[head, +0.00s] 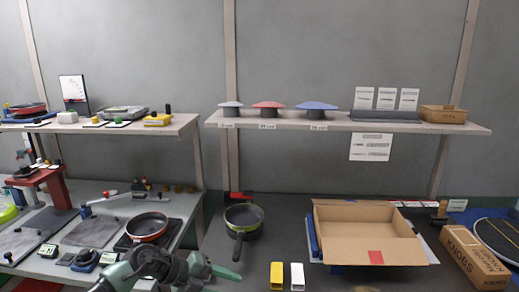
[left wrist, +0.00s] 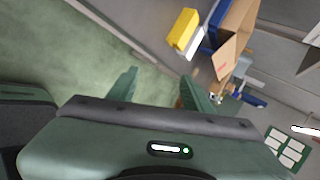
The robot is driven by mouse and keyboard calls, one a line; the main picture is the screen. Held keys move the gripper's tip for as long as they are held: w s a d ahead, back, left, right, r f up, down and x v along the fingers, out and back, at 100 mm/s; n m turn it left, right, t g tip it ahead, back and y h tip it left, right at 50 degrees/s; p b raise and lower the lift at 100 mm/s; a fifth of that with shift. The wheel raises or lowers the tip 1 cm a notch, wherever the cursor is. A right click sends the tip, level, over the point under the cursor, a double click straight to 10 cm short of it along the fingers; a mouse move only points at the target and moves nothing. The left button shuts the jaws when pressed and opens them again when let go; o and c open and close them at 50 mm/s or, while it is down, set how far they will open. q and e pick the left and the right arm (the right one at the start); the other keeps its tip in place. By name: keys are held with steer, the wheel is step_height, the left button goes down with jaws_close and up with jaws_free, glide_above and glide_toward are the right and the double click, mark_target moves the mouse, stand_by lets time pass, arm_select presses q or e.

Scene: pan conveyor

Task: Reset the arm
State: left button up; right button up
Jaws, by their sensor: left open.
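My left gripper (left wrist: 157,88) is open in the left wrist view, with its two green fingers apart and nothing seen between them. Green floor or surface shows behind the fingers. In the head view, my green left arm (head: 150,262) is at the bottom, left of centre, in front of the pans; its fingertips cannot be made out clearly there. My right gripper is in neither view.
A red-rimmed pan (head: 147,226) sits on the left bench. A green-rimmed pan (head: 243,217) stands right of my arm. A yellow block (head: 277,275), a white block (head: 297,276), an open cardboard box (head: 370,252) and a knobs box (head: 475,260) are further right. A shelf (head: 340,123) runs behind.

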arm_select(q)
steer(key=s+d+r+n+t+h, duration=0.25)
steer(key=d+r+t+h, duration=0.2)
steer(key=d+r, duration=0.35)
step_height(320, 180, up, 4)
steer(key=a+n+t, duration=0.1)
steer(key=n+t, duration=0.6)
steer(key=n, duration=0.1)
steer(key=s+a+f+n+t+y, duration=0.25)
steer(key=a+f+n+y, duration=0.35)
steer(key=a+n+y, duration=0.65)
steer(key=s+a+f+n+g+y, duration=0.3)
steer(key=s+a+f+n+g, duration=0.15)
steer(key=s+f, duration=0.4)
steer(key=s+a+f+n+g+h, duration=0.1)
steer(key=s+f+g, duration=0.35)
steer(key=s, duration=0.55)
steer(key=s+a+f+n+g, duration=0.1)
steer(key=s+f+g, duration=0.35)
steer(key=s, duration=0.65)
steer(key=s+f+g, duration=0.2)
steer(key=s+f, duration=0.1)
steer(key=f, duration=2.5)
steer(key=s+a+f+g, duration=0.1)
steer(key=s+a+f, duration=0.1)
steer(key=s+f, duration=1.2)
steer(key=shift+s+a+m, duration=0.15)
steer(key=shift+s+m, duration=0.3)
steer(key=shift+s, duration=0.55)
